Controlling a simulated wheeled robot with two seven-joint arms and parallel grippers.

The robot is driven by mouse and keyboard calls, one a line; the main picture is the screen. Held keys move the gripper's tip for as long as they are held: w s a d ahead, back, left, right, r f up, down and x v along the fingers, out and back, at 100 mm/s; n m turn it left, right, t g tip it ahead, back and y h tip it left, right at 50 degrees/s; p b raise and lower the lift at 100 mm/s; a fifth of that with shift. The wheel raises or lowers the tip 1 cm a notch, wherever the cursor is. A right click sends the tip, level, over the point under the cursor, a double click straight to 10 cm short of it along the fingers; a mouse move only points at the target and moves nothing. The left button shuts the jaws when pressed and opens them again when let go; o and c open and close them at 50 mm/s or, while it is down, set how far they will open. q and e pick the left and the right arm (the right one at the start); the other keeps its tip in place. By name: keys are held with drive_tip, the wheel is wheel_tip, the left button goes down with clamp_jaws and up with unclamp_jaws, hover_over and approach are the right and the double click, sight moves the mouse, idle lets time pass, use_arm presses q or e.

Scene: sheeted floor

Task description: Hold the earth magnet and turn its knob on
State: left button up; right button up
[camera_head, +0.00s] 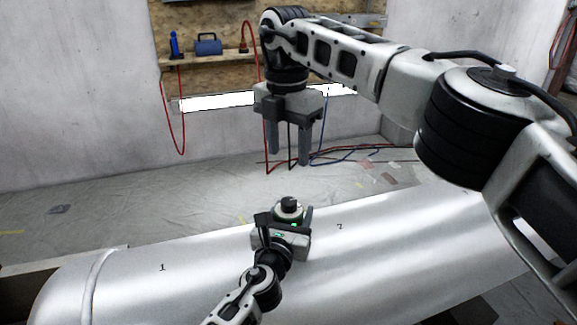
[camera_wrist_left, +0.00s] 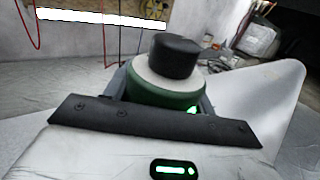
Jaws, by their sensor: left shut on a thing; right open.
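The earth magnet (camera_head: 287,211) stands on top of a large silver cylinder (camera_head: 160,268), near the middle of the head view. It has a green body, a pale top and a black knob (camera_head: 289,203). In the left wrist view the magnet's green body (camera_wrist_left: 165,100) sits between my left fingers, with the black knob (camera_wrist_left: 174,57) on top. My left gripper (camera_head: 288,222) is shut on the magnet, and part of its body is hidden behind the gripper. My right gripper (camera_head: 289,150) is open and empty, pointing down, above and beyond the magnet in the picture.
A wooden shelf (camera_head: 208,60) on the back wall holds a blue box (camera_head: 208,44) and a blue tool (camera_head: 174,44). Red and blue cables hang from it and lie on the sheeted floor (camera_head: 120,200). The cylinder's top is clear around the magnet.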

drive_tip(key=shift+r, duration=0.45)
use_arm(q)
drive_tip(key=o, duration=1.3)
drive_tip(key=shift+s, duration=0.1)
